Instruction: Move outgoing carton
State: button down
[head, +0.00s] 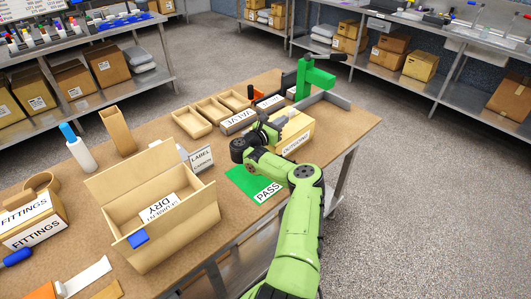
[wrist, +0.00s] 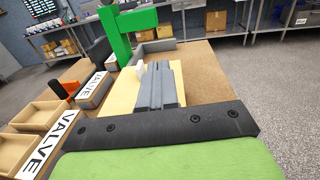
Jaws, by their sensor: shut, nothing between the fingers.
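A tan box (head: 301,143) labelled "OUTBOUND" stands on the workbench near its right end; it is the only thing here whose label suits an outgoing carton. In the wrist view its pale top (wrist: 122,97) lies under and around my fingers. My gripper (head: 284,118) is at the box, with its fingers shut and nothing between them. In the wrist view the grey fingers (wrist: 157,82) lie side by side above the top. I cannot tell whether they touch it. My arm hides part of the box's left side.
A green press-like stand (head: 314,76) and a grey rail (head: 328,99) stand just behind the box. A green "PASS" mat (head: 246,181) lies at the front edge. Wooden trays (head: 192,121), a "DRY" bin (head: 200,212) and a bottle (head: 78,149) are to the left. The right bench end looks clear.

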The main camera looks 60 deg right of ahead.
jog(key=w+a+p, duration=0.1)
jog(key=a, duration=0.9)
jog(key=f+b, duration=1)
jog(key=f, duration=0.1)
jog(key=shift+d, duration=0.2)
jog(key=shift+d+r+b, duration=0.2)
jog(key=shift+d+b, duration=0.2)
jog(key=shift+b, duration=0.6)
jog(key=shift+d+r+b, duration=0.15)
jog(key=shift+r+b, duration=0.15)
